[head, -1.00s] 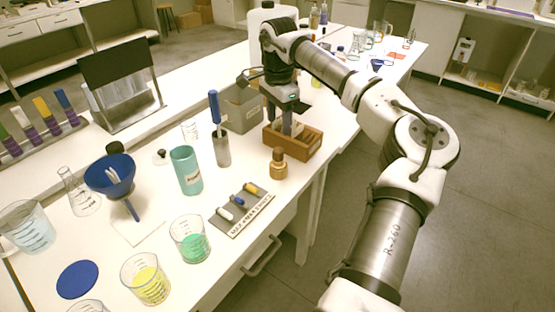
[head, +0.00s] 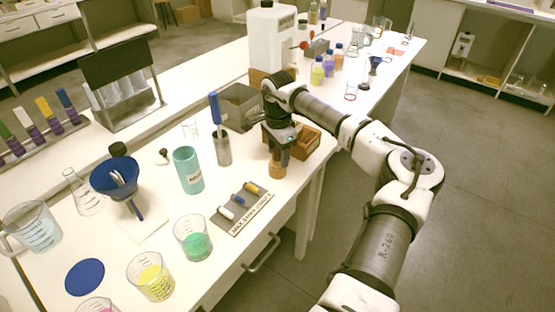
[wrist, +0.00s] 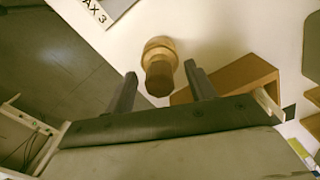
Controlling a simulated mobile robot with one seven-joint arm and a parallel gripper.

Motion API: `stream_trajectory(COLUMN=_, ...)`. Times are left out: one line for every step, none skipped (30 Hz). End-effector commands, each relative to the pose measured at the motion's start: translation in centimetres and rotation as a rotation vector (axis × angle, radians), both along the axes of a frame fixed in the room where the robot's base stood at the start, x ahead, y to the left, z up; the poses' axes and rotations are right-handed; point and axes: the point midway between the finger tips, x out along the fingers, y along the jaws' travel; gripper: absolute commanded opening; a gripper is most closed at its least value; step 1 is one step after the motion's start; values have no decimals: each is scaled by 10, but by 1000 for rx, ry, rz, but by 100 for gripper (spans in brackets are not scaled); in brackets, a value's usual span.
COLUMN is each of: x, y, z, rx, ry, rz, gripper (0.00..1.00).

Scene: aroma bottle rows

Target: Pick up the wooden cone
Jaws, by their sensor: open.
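The wooden cone (head: 279,169), a small turned brown piece, stands on the white bench near its front edge, just in front of the wooden box. My gripper (head: 277,148) is directly over it and hides its upper part in the head view. In the wrist view, the cone (wrist: 160,52) shows between the two finger tips of my gripper (wrist: 160,70), with a gap to each finger. The fingers are apart and hold nothing.
The wooden box (head: 306,144) is close behind and right of the cone. A labelled mat (head: 251,212) with several small coloured pieces lies to the front left. A metal holder (head: 222,150), teal cylinder (head: 188,171) and grey bin (head: 234,100) stand to the left.

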Motion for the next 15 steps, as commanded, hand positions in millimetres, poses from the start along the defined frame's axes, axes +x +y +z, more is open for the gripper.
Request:
stream_trajectory(x=0, y=0, z=0, rx=0, ry=0, rz=0, gripper=55)
stream_trajectory(x=0, y=0, z=0, rx=0, ry=0, rz=0, gripper=55)
stream_trajectory(x=0, y=0, z=0, rx=0, ry=0, rz=0, gripper=51)
stream_trajectory(x=0, y=0, z=0, rx=0, ry=0, rz=0, gripper=47)
stream_trajectory(x=0, y=0, z=0, rx=0, ry=0, rz=0, gripper=43)
stream_trajectory(x=0, y=0, z=0, rx=0, ry=0, rz=0, gripper=38)
stream_trajectory(x=0, y=0, z=0, rx=0, ry=0, rz=0, gripper=34)
stream_trajectory(x=0, y=0, z=0, rx=0, ry=0, rz=0, gripper=30)
stream_trajectory(x=0, y=0, z=0, rx=0, ry=0, rz=0, gripper=25)
stream_trajectory(x=0, y=0, z=0, rx=0, ry=0, rz=0, gripper=21)
stream_trajectory(x=0, y=0, z=0, rx=0, ry=0, rz=0, gripper=17)
stream_trajectory(x=0, y=0, z=0, rx=0, ry=0, rz=0, gripper=12)
stream_trajectory(x=0, y=0, z=0, rx=0, ry=0, rz=0, gripper=8)
stream_trajectory(x=0, y=0, z=0, rx=0, ry=0, rz=0, gripper=7)
stream_trajectory(x=0, y=0, z=0, rx=0, ry=0, rz=0, gripper=7)
